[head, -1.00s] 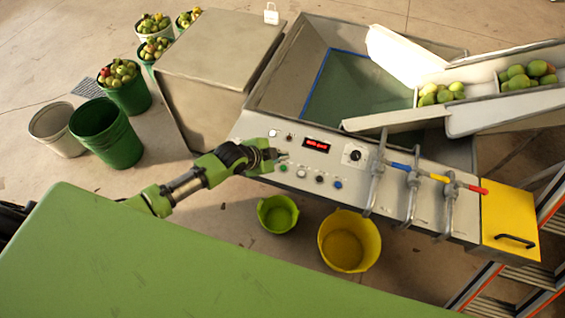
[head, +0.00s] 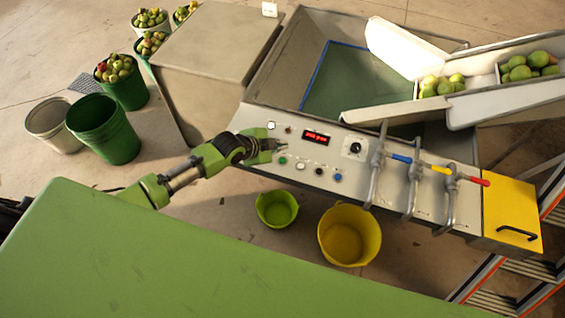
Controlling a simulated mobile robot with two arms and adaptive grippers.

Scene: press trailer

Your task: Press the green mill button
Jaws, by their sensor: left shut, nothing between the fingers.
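The green mill button (head: 283,160) is a small round green button at the left end of the lower button row on the grey control panel (head: 330,160). My left gripper (head: 284,146) is shut and empty. Its tip shows just above the green button in the picture, over the panel; I cannot tell how high it is above the surface. The button is uncovered. My right gripper is not in view.
White, black and blue buttons continue the row, with a red display (head: 316,138) above. Pipes with coloured handles (head: 412,170) stand to the right. A green bucket (head: 278,209) and a yellow bucket (head: 349,236) stand below the panel.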

